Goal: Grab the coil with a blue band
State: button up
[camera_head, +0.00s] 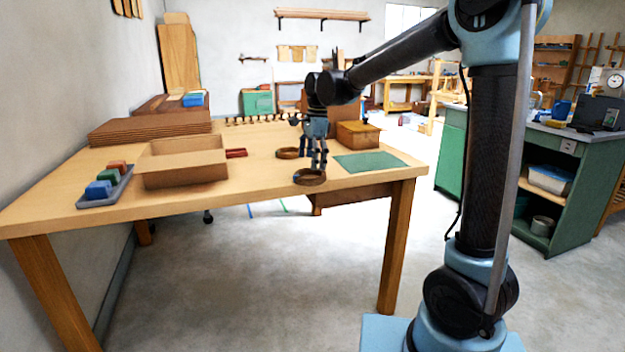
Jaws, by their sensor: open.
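Two brown coils lie on the wooden table near its front right. The nearer coil (310,177) is by the front edge and shows a small dark bluish spot on its left side. The farther coil (289,153) lies behind it to the left, partly hidden by my gripper; I cannot clearly make out a band on it. My gripper (319,166) points down, open, with its fingertips just above or at the nearer coil. I cannot tell whether they touch it.
A green mat (370,162) lies right of the coils, with a wooden box (358,134) behind it. An open cardboard box (183,165) and a grey tray (106,190) with coloured blocks stand left. A small red item (236,153) lies between. The table front is clear.

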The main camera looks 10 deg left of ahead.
jog(key=shift+s+f, duration=0.1)
jog(key=shift+f, duration=1.45)
jog(key=c, duration=0.8)
jog(key=shift+c, duration=0.2)
jog(key=shift+r, duration=0.15)
